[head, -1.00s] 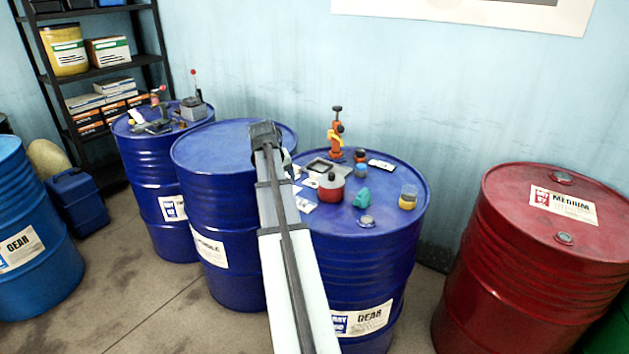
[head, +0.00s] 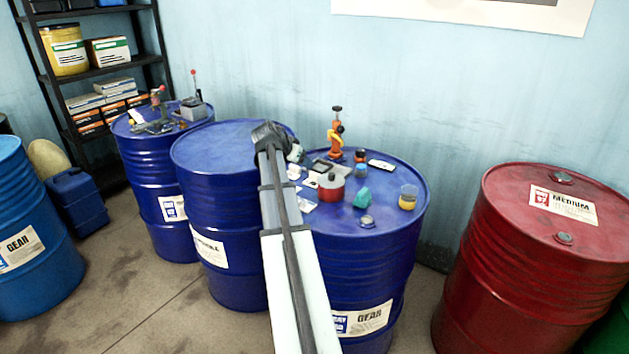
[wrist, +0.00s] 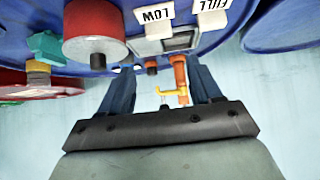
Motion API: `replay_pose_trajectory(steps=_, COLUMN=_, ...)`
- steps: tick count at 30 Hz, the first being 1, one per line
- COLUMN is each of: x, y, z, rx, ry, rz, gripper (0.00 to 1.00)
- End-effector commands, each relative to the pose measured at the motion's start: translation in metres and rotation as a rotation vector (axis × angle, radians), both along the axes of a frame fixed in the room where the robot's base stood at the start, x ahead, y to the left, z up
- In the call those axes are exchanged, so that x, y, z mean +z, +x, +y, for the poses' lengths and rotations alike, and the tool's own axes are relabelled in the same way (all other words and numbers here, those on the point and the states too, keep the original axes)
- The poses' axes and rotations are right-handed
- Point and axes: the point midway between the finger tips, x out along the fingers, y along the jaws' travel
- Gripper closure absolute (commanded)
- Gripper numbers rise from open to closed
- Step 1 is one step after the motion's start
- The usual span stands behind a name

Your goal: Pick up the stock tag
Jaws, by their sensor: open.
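Two small white cards show at the top of the wrist view, one marked LOW (wrist: 153,21) and one marked FULL (wrist: 212,19), both upside down. I cannot tell which thing is the stock tag. White pieces also lie by the left side of the right blue drum's top in the head view (head: 307,206). My gripper (wrist: 162,80) is open, with nothing between its fingertips. The cards show beyond the fingertips, apart from them. In the head view my gripper (head: 296,153) is mostly hidden behind my own arm, over the drum's left back edge.
The middle blue drum's top (head: 215,145) is clear.

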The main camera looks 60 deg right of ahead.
Motion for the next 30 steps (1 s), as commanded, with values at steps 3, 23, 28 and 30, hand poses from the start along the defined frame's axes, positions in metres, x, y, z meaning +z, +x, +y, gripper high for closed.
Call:
replay_pose_trajectory(steps=3, x=-0.015, y=0.0, z=-0.014, rx=-0.002, ry=0.003, rz=0.002, gripper=0.36)
replay_pose_trajectory(steps=23, x=-0.06, y=0.0, z=-0.058, rx=0.001, ry=0.002, rz=0.002, gripper=0.36)
replay_pose_trajectory(steps=28, x=-0.077, y=0.0, z=-0.068, rx=0.001, ry=0.003, rz=0.004, gripper=0.36)
replay_pose_trajectory(steps=30, x=-0.085, y=0.0, z=-0.073, rx=0.0, ry=0.003, rz=0.003, gripper=0.36)
